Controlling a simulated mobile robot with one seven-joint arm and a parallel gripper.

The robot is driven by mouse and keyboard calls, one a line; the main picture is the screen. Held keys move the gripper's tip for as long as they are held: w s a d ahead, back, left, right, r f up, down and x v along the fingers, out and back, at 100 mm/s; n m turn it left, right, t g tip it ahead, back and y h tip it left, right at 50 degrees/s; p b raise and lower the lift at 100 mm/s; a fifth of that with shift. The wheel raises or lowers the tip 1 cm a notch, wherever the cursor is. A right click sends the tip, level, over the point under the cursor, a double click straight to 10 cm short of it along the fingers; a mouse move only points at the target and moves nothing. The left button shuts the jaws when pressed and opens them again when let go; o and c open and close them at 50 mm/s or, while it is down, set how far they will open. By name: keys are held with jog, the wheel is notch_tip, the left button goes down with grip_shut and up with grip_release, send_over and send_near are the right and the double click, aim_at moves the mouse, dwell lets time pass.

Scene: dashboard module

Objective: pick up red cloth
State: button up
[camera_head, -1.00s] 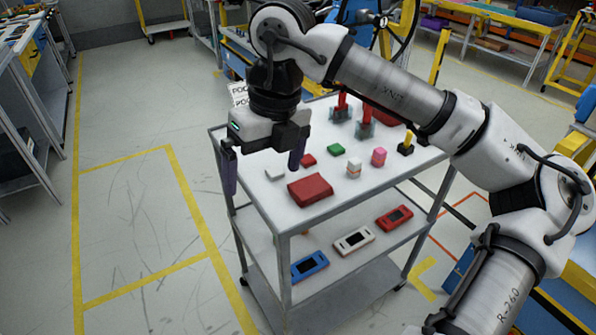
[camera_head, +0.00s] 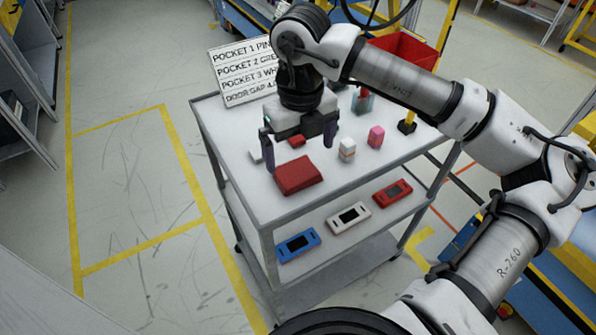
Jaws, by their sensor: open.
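A folded red cloth (camera_head: 298,176) lies flat on the white top shelf of the cart (camera_head: 268,207), close to its front left edge. My gripper (camera_head: 299,158) points down with its two dark purple fingers spread wide apart. It is empty. In the picture the fingers are just behind the cloth, one to the left and one to the right. I cannot tell the exact height of the fingertips above the shelf. A small red item (camera_head: 297,141) shows between the fingers, behind the cloth.
A white block (camera_head: 347,150) and a pink block (camera_head: 376,137) stand right of the cloth. A red bin (camera_head: 408,52) and a lettered sign (camera_head: 240,75) are at the back. Blue, white and red devices lie on the lower shelf. The top shelf's front right is clear.

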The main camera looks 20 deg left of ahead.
aim_at(298, 172)
jog(key=shift+a+f+p, duration=0.15)
jog(key=shift+f+p, duration=0.3)
jog(key=shift+f, duration=0.95)
jog(key=shift+a+f+p, duration=0.1)
jog(key=shift+f+p, duration=0.35)
jog(key=shift+f, duration=0.95)
jog(key=c, duration=0.9)
